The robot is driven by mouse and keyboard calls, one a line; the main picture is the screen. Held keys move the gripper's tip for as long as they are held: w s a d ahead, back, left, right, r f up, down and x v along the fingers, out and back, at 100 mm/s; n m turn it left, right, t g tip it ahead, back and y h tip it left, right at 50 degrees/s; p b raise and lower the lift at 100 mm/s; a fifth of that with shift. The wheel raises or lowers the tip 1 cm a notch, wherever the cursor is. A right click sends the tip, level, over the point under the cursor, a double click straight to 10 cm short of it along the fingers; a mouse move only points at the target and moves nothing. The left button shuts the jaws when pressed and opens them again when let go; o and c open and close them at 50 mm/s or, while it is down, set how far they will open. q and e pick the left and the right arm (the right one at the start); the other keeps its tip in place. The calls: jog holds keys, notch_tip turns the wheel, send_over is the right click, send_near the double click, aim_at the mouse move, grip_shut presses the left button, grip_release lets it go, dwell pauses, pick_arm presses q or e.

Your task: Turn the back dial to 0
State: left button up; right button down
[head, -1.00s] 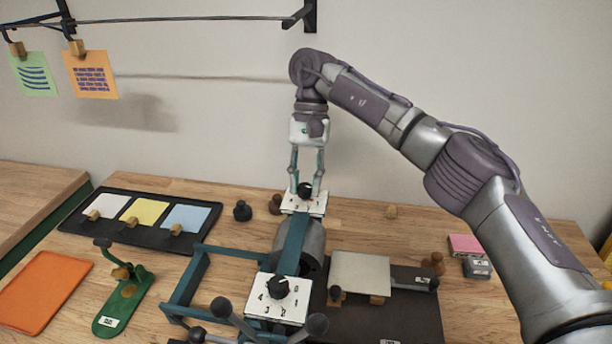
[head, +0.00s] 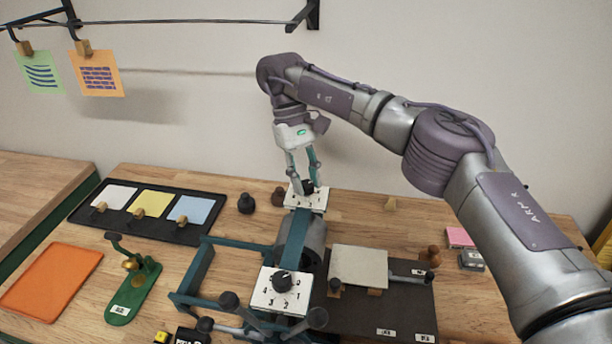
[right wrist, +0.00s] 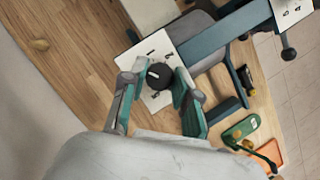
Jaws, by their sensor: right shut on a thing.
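The back dial is a black knob (head: 308,186) on a small white numbered plate (head: 318,202), at the far end of the teal-framed press. My right gripper (head: 302,186) reaches down from above and is shut on this knob. In the right wrist view the knob (right wrist: 159,76) sits between the two teal fingertips, with a pale mark on its top. The plate's numbers are partly covered there, so I cannot tell which one the mark meets. The front dial (head: 282,281) is a similar black knob on its own white plate. My left gripper is not in view.
A grey roller (head: 312,239) lies between the two dials. A black tray with colored cards (head: 152,203), a green stand (head: 133,292) and an orange tray (head: 50,283) are to the left. A dark board with a pale block (head: 359,266) is right. Dark knobs (head: 246,203) stand near the back dial.

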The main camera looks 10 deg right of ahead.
jog(key=shift+n, duration=0.3)
jog(key=c, duration=0.9)
grip_release()
jog(key=shift+o, duration=0.2)
